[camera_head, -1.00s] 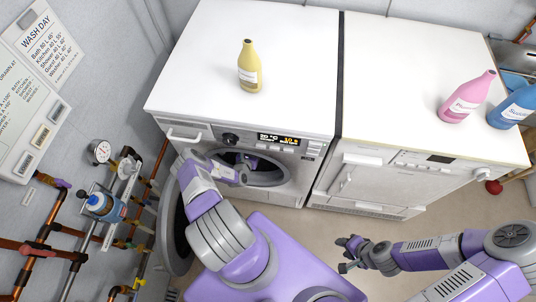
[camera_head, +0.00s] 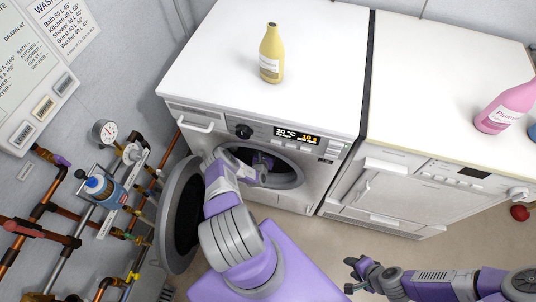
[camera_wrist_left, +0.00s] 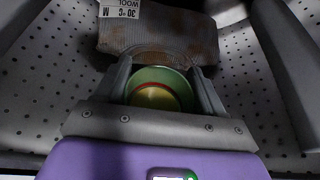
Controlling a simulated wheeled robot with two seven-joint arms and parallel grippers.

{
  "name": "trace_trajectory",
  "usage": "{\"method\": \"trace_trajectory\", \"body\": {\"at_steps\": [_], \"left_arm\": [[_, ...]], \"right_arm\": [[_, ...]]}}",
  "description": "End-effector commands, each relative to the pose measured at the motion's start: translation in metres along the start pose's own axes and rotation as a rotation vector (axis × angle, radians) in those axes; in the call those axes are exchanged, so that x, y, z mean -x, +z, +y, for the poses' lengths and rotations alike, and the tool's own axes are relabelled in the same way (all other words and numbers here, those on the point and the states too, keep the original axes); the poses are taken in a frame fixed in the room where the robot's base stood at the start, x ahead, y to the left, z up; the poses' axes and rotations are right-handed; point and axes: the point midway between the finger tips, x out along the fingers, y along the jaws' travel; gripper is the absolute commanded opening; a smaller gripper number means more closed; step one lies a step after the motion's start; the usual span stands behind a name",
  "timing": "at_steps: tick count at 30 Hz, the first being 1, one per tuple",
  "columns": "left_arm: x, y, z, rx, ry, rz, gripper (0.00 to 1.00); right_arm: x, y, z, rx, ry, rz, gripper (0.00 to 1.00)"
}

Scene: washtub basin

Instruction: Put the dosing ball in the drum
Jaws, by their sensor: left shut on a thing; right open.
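The dosing ball (camera_wrist_left: 160,95), a round green thing with an orange ring and a yellowish middle, shows in the left wrist view between the fingers of my left gripper (camera_wrist_left: 162,70). The gripper is shut on it. In the head view my left arm reaches through the open round door of the left machine, and its gripper (camera_head: 264,163) is at the dark opening; the ball cannot be made out there. The perforated metal drum (camera_wrist_left: 60,85) surrounds the gripper in the wrist view. My right gripper (camera_head: 350,275) is open and empty over the floor.
A brownish cloth (camera_wrist_left: 160,45) with a wool label lies in the drum beyond the ball. The round door (camera_head: 180,215) hangs open left of my arm. A yellow bottle (camera_head: 271,55) and a pink bottle (camera_head: 505,108) stand on the machine tops. Pipes run at the left.

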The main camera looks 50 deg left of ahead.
Motion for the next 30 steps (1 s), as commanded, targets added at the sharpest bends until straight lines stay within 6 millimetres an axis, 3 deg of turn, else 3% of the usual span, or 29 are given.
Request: {"method": "trace_trajectory", "body": {"at_steps": [1, 3, 13, 14, 18, 30], "left_arm": [[-0.0042, -0.0117, -0.0010, -0.001, -0.001, 0.001, 0.40], [-0.0063, -0.0161, -0.0008, -0.001, -0.001, 0.000, 0.40], [-0.0064, -0.0162, -0.0007, 0.000, -0.001, 0.001, 0.40], [-0.0067, -0.0166, -0.0006, 0.000, -0.001, 0.001, 0.70], [-0.0066, -0.0162, -0.0006, 0.001, -0.001, 0.001, 0.92], [-0.0040, -0.0136, -0.0004, 0.000, -0.001, 0.002, 0.94]], "right_arm": [[-0.0087, -0.0004, 0.0033, 0.000, 0.000, 0.000, 0.43], [-0.0115, -0.0004, 0.0044, 0.000, 0.000, 0.000, 0.43], [-0.0093, -0.0004, 0.0035, 0.000, 0.000, 0.000, 0.43], [-0.0093, -0.0004, 0.0035, 0.000, 0.000, 0.000, 0.43], [-0.0094, -0.0004, 0.0036, 0.000, 0.000, 0.000, 0.43], [-0.0084, -0.0004, 0.0032, 0.000, 0.000, 0.000, 0.43]]}}
